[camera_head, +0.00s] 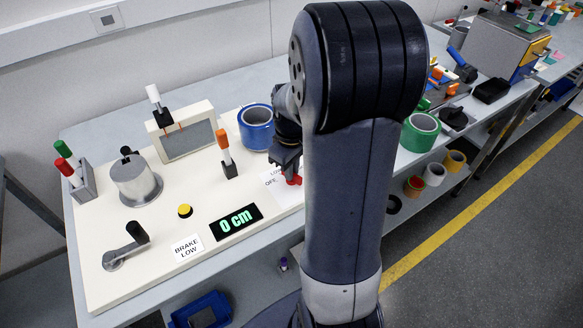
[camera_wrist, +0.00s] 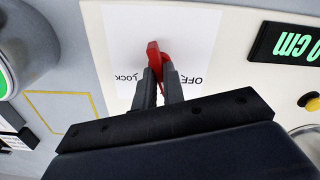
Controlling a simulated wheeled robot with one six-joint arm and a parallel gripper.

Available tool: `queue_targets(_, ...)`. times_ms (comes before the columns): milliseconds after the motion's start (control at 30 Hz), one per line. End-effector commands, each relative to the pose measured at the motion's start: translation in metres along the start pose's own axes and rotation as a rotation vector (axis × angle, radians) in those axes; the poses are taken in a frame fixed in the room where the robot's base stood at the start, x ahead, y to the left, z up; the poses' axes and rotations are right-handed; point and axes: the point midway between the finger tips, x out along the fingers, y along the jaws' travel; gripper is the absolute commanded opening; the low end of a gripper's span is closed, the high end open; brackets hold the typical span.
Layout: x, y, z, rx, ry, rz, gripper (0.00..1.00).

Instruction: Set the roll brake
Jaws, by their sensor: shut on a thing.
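A red lever (camera_head: 293,180) stands on a white label plate (camera_head: 274,183) on the cream panel, partly hidden by my gripper (camera_head: 287,164). In the wrist view the red lever (camera_wrist: 154,50) rises between the fingertips of my gripper (camera_wrist: 160,74), which is shut on it. The plate there (camera_wrist: 195,28) carries the words OFF and what looks like LOCK, one on each side of the lever; the lever's exact setting is hard to tell. A white sign (camera_head: 187,248) reads BRAKE LOW. A black display (camera_head: 236,221) reads 0 cm in green.
The panel also holds a crank (camera_head: 125,247), a yellow button (camera_head: 185,211), a metal drum (camera_head: 136,180), an orange-handled lever (camera_head: 226,153) and a framed grey window (camera_head: 188,139). A blue tape roll (camera_head: 256,127) stands close behind my gripper. A green roll (camera_head: 419,132) is to the right.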

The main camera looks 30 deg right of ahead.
Motion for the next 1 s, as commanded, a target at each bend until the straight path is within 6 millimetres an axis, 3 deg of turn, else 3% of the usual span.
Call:
queue_targets(367,-0.0003,0.0002,-0.0002,0.196,0.0,0.0,0.0)
queue_targets(1000,-0.0004,0.0003,-0.0002,0.798,0.001,0.0,0.0)
